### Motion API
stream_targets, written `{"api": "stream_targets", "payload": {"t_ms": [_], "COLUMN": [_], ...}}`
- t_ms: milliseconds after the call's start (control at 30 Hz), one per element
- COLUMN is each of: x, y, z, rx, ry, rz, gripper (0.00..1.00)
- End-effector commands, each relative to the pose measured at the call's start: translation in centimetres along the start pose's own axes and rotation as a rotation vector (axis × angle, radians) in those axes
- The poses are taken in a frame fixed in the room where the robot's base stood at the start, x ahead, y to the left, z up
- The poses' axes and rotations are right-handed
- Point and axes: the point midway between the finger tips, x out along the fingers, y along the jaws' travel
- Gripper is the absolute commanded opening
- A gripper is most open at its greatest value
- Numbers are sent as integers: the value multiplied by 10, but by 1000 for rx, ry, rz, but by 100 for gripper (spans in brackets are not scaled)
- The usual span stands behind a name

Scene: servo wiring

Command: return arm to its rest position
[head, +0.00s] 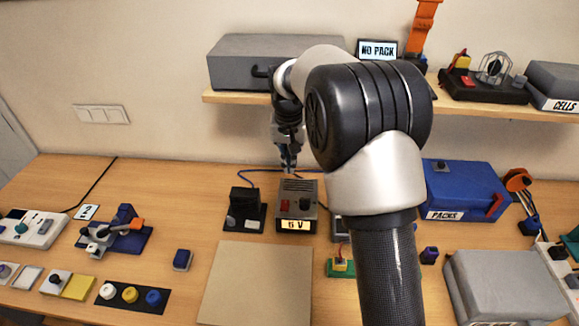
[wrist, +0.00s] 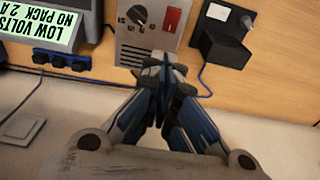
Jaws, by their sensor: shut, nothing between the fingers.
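My gripper (head: 288,164) is shut and empty. In the head view it points down, just above and behind the grey 5 V supply box (head: 297,206) on the table. In the wrist view my gripper (wrist: 168,75) has its fingertips together near the edge of the supply box (wrist: 148,22), which shows a dial and a red switch. Whether the fingertips touch the box cannot be told. My arm rises at the centre right of the head view and hides part of the table and shelf.
A black device (head: 245,209) stands left of the supply box. A wall shelf (head: 235,97) carries a grey case (head: 240,62) close behind my arm. A blue PACKS box (head: 465,188) is at right. A bare tan board (head: 255,283) lies in front. A display meter (wrist: 45,30) shows in the wrist view.

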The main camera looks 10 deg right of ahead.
Motion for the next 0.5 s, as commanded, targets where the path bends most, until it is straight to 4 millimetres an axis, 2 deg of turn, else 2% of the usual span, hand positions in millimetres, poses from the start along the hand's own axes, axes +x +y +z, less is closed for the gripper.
{"api": "stream_targets", "payload": {"t_ms": [400, 500], "x": [0, -9], "y": [0, 2], "z": [0, 4], "rx": [0, -5], "ry": [1, 8], "rz": [0, -3], "gripper": [0, 0]}}
